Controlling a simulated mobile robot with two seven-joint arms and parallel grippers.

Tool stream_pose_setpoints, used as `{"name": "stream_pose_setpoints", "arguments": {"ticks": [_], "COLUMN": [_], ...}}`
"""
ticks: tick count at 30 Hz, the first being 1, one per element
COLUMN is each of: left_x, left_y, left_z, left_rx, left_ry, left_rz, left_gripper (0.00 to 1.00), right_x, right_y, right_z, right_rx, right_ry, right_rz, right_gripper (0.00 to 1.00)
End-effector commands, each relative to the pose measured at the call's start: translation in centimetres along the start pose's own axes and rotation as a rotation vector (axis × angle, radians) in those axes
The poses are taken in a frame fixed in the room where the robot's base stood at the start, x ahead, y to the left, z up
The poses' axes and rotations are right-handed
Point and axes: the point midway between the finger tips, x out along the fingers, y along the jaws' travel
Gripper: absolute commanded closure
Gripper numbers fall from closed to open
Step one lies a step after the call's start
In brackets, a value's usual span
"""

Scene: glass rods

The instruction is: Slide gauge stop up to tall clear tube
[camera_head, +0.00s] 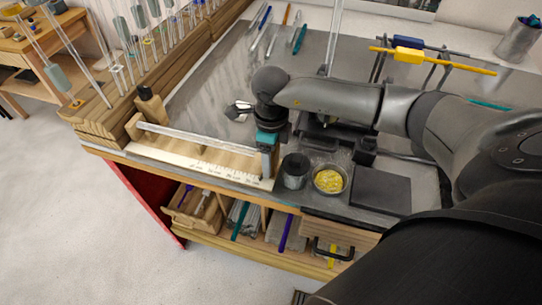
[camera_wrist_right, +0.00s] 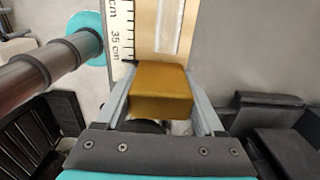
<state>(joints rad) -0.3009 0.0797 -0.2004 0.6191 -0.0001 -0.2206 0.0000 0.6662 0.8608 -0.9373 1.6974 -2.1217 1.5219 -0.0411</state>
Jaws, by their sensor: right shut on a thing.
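The wooden gauge (camera_head: 215,163) lies along the front edge of the bench, with a printed centimetre scale. A long clear tube (camera_head: 195,138) lies along it, from near the left end block towards my right gripper (camera_head: 267,165). That gripper points down at the right end of the gauge. In the right wrist view the gripper (camera_wrist_right: 165,105) is shut on a gold-brown block, the gauge stop (camera_wrist_right: 163,92), near the 35 cm mark. In the head view the fingers hide the stop. My left gripper is out of view.
Right of the gripper stand a dark cup (camera_head: 294,171), a dish of yellow bits (camera_head: 329,180) and a dark flat pad (camera_head: 381,190). A rod rack (camera_head: 100,115) stands left. A yellow clamp (camera_head: 408,55) is behind my arm. The bench behind the gauge is mostly clear.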

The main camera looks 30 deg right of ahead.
Motion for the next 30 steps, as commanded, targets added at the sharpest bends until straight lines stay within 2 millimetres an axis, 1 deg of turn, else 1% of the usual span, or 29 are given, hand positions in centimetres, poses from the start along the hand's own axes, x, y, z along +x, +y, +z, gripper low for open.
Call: {"name": "stream_pose_setpoints", "arguments": {"ticks": [1,3,14,17,22,30], "left_x": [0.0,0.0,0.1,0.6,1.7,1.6], "left_y": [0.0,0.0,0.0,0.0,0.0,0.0], "left_z": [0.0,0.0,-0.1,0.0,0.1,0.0], "left_rx": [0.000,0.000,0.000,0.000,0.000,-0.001], "left_ry": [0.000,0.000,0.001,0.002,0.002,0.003], "left_rz": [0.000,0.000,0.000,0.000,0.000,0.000], "left_gripper": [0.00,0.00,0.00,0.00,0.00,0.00], "right_x": [-0.1,-0.1,-0.1,0.1,0.1,-0.1], "right_y": [0.0,0.0,0.0,0.0,-0.1,0.0], "right_z": [0.0,0.0,0.1,0.8,2.4,2.6], "right_rx": [0.000,0.000,0.001,0.000,0.001,0.001], "right_ry": [0.000,0.000,-0.001,-0.004,-0.004,-0.003], "right_rz": [0.000,0.000,0.000,0.000,-0.001,0.000], "right_gripper": [0.92,1.00,1.00,1.00,1.00,1.00]}}
